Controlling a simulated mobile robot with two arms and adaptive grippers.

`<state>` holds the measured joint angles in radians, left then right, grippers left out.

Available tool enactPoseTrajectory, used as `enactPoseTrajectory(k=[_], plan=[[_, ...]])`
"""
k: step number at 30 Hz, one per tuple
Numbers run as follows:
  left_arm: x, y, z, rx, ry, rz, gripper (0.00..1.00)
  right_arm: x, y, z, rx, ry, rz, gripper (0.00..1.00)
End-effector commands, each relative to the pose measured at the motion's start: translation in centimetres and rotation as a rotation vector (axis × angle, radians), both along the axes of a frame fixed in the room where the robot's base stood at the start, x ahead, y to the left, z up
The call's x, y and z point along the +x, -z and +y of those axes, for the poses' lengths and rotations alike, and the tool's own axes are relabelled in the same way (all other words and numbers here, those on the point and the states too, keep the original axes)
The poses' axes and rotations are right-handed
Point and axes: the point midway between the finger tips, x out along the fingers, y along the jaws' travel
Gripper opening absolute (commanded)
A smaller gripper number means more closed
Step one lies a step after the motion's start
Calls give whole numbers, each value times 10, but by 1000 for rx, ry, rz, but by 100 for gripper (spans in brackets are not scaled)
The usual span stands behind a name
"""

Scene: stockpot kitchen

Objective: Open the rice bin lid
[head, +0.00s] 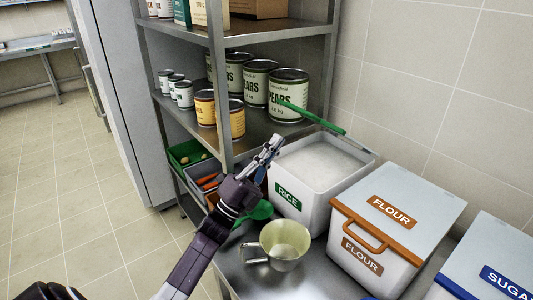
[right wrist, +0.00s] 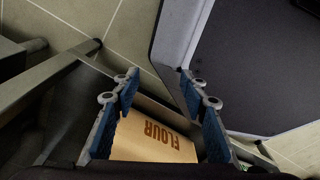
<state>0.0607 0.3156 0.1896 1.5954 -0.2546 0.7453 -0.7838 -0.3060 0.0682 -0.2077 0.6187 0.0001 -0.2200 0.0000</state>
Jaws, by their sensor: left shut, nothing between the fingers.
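The rice bin (head: 289,197) is a white box with a green RICE label, standing on the metal counter. Its top is open and white rice (head: 320,160) shows inside. Its lid (head: 312,117) shows mostly as a green edge raised above the back of the bin, seen nearly edge-on. My left gripper (head: 272,146) is shut and empty, over the bin's left rim in the picture and apart from the green edge. My right gripper (right wrist: 159,85) shows only in the right wrist view, open, with nothing held between its fingers.
The flour bin (head: 375,265), lid closed, stands right of the rice bin, with the sugar bin (head: 500,262) beyond. A jug (head: 285,243) and green scoop (head: 258,211) are in front. Shelves with cans (head: 289,95) stand behind. A brown FLOUR package (right wrist: 150,142) lies below my right gripper.

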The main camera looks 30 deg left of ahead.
Motion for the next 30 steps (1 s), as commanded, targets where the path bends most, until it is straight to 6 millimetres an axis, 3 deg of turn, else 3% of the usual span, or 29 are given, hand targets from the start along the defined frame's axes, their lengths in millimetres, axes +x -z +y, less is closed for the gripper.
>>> enactPoseTrajectory(k=[1,5,12,30], plan=[[8,-13,-3,1,1,-4,0,2,-8,-3,-4,0,-2,40],[26,-30,-9,0,0,-3,0,4,-16,-10,-11,3,-5,40],[46,-46,-16,-1,0,0,0,6,-27,-15,-17,7,-7,40],[51,-53,-18,4,1,8,0,7,-33,-14,-15,2,-9,40]])
